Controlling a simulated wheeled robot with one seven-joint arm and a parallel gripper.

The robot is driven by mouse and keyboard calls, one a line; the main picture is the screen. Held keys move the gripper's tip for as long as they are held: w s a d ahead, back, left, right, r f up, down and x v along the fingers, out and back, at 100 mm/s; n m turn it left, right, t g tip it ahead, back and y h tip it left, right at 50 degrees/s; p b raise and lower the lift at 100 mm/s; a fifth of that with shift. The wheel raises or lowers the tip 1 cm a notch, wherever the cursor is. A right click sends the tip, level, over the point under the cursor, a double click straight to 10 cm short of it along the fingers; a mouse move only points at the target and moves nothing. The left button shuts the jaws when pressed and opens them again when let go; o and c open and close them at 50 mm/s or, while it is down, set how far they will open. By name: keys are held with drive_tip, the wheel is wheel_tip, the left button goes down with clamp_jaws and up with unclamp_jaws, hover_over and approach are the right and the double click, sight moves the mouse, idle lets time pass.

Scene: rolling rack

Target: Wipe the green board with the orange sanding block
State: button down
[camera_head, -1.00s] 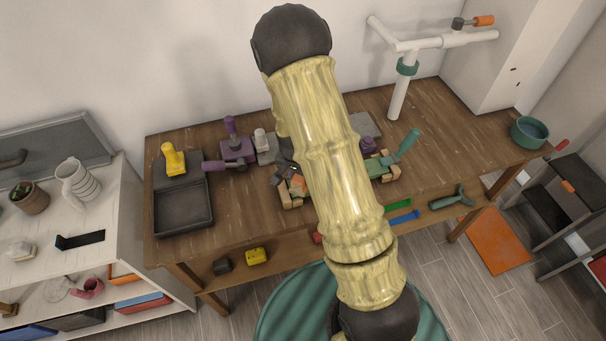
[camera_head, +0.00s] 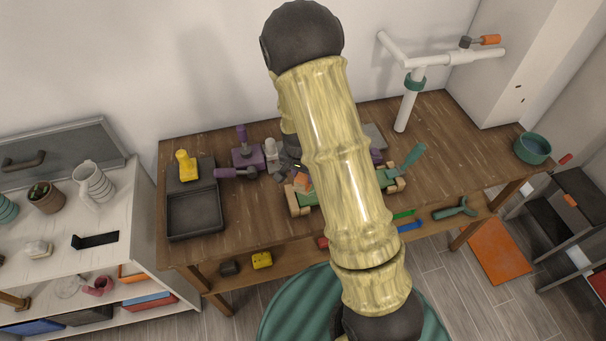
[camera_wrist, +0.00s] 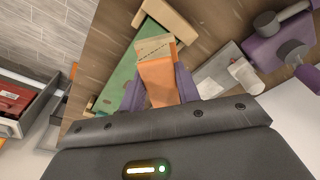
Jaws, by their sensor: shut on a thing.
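My gripper (camera_wrist: 158,92) has purple fingers and is shut on the orange sanding block (camera_wrist: 160,80), whose tan end points away from me in the wrist view. The green board (camera_wrist: 122,86) lies behind and left of the block there, between wooden end pieces. The block overlaps the board in that view; I cannot tell whether they touch. In the head view, the orange block (camera_head: 302,181) shows just left of my arm, by the board's left end. My arm hides most of the board and gripper there.
The wooden workbench (camera_head: 455,145) holds a black tray (camera_head: 193,213), a yellow-handled tool (camera_head: 186,166) and a purple tool (camera_head: 245,155) at left. A white pipe stand (camera_head: 408,105) and teal bowl (camera_head: 532,148) are at right. Bare bench lies between the stand and bowl.

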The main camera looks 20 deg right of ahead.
drive_tip(key=shift+d, duration=0.1)
drive_tip(key=shift+r+p, duration=1.15)
drive_tip(key=shift+r, duration=0.35)
drive_tip(key=shift+f, duration=0.15)
